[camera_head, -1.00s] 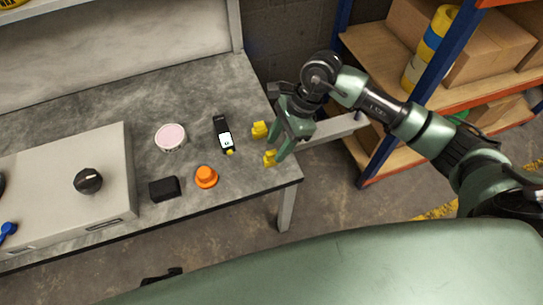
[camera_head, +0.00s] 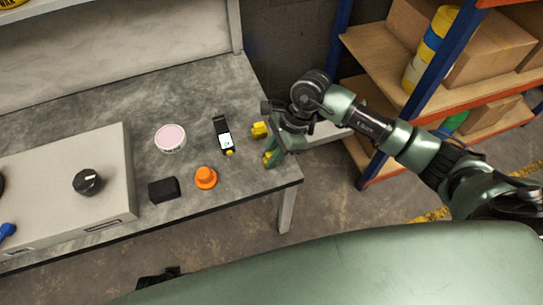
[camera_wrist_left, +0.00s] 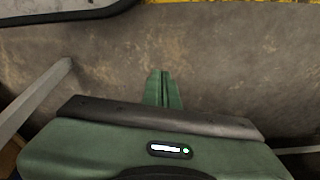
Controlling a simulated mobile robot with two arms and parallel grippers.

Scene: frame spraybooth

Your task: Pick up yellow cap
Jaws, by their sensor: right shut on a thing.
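Two small yellow pieces lie by the table's right edge in the head view. The far one (camera_head: 260,129) stands free on the table, just left of my right gripper. The near one, a yellow cap (camera_head: 267,158), is partly hidden by the green fingers. My right gripper (camera_head: 272,154) reaches down over the table edge and is shut on this near cap at its fingertips. The cap is at about table height; I cannot tell whether it still touches the top. My left gripper (camera_wrist_left: 163,88) is shut and empty in the left wrist view, above bare floor.
On the grey table (camera_head: 190,90) are an orange knobbed piece (camera_head: 206,178), a black block (camera_head: 164,189), a round pink-topped tin (camera_head: 171,138), a black device (camera_head: 223,136) and a grey box with a knob (camera_head: 60,190). A shelf rack (camera_head: 400,110) stands right of my right arm.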

